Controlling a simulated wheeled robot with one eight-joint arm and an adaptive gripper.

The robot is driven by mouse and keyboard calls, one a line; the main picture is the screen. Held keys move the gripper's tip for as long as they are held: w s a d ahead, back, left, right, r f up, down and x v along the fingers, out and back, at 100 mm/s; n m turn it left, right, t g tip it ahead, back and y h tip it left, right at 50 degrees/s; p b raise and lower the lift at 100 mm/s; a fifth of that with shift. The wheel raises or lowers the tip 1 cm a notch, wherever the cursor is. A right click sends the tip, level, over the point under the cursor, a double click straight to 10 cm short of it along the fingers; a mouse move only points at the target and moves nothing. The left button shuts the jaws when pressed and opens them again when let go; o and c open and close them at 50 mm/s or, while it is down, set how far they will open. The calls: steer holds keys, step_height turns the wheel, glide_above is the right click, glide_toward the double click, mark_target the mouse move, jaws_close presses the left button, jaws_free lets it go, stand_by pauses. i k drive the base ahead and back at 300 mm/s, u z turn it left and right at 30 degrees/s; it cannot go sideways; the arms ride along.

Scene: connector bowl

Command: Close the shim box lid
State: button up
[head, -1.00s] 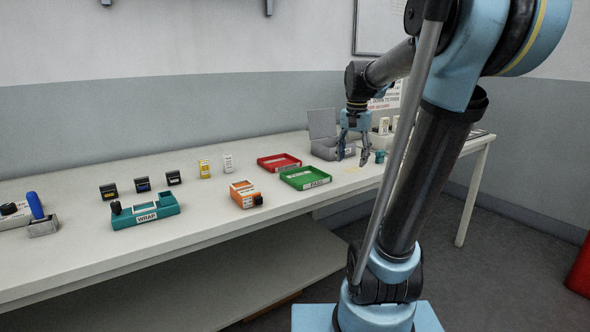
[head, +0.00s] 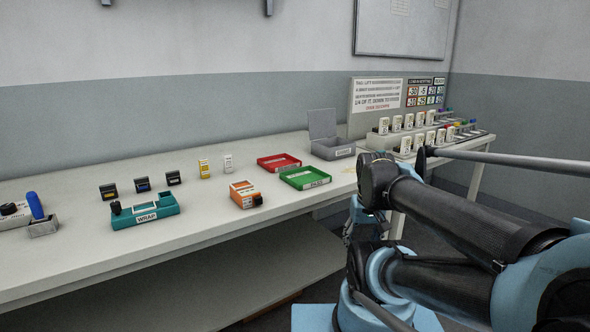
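The grey shim box (head: 333,151) stands toward the back of the bench, right of the red and green trays. Its lid (head: 322,124) is open and stands up at the back left of the box. A label shows on its front; its inside is hardly visible. My gripper (head: 356,232) is drawn back in front of the bench edge, below my folded arm and well apart from the box. Its fingers are small, dark and partly hidden, so I cannot tell whether they are open.
A red tray (head: 278,157) and a green tray (head: 305,182) lie left of the box. An orange box (head: 242,192) and a teal holder (head: 146,214) are farther left. White bottles on a grey rack (head: 405,153) stand to the right, partly behind my arm.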

mark_target(322, 123)
steer(key=k, duration=1.2)
steer(key=z, duration=0.5)
steer(key=i, duration=1.6)
steer(key=u, duration=0.5)
